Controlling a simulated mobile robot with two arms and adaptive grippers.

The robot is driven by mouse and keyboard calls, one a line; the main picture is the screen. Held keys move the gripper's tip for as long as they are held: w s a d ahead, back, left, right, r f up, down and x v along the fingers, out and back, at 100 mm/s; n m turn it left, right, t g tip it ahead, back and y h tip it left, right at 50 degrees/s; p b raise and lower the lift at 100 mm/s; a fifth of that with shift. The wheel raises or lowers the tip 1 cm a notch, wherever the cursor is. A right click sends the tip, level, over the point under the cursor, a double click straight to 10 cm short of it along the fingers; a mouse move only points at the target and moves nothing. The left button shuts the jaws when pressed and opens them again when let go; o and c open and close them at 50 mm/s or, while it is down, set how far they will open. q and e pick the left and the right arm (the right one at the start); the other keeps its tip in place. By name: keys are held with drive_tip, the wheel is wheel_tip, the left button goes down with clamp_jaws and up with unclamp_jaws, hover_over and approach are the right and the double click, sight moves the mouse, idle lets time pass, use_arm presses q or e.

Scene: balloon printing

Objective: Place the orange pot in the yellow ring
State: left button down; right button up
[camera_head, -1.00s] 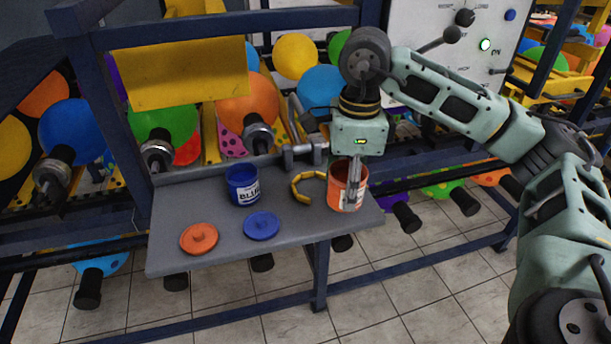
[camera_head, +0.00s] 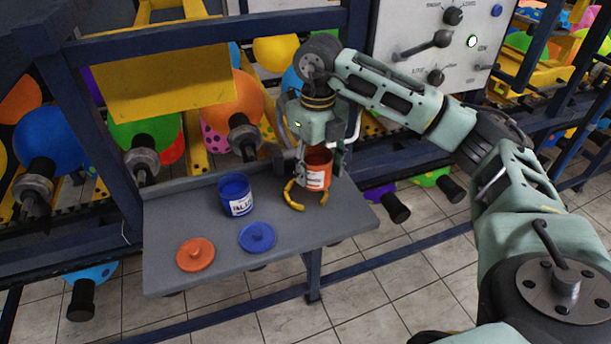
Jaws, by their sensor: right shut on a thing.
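The orange pot (camera_head: 317,180) is open at the top, with a white label, near the back right of the grey shelf. My right gripper (camera_head: 325,158) points down and is shut on the pot's rim. My left gripper is out of view.
A blue pot (camera_head: 237,196) stands left of the ring on the grey shelf (camera_head: 330,236). An orange lid (camera_head: 195,255) and a blue lid (camera_head: 258,237) lie at the front. A control panel (camera_head: 420,45) stands behind. The shelf's front right is clear.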

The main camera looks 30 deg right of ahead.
drive_tip(key=shift+w+a+f, duration=0.5)
drive_tip(key=shift+w+a, duration=0.15)
drive_tip(key=shift+w, duration=0.2)
drive_tip(key=shift+w+f+p, duration=0.1)
drive_tip(key=shift+f+p, duration=0.2)
drive_tip(key=shift+p, duration=0.05)
wheel_tip(320, 180, down, 3)
drive_tip(key=shift+f+p, duration=0.1)
drive_tip(key=shift+p, duration=0.65)
drive_tip(key=shift+f, duration=0.25)
drive_tip(key=shift+f, duration=0.1)
drive_tip(key=shift+f, duration=0.15)
drive_tip(key=o, duration=1.3)
drive_tip(key=shift+o, duration=0.2)
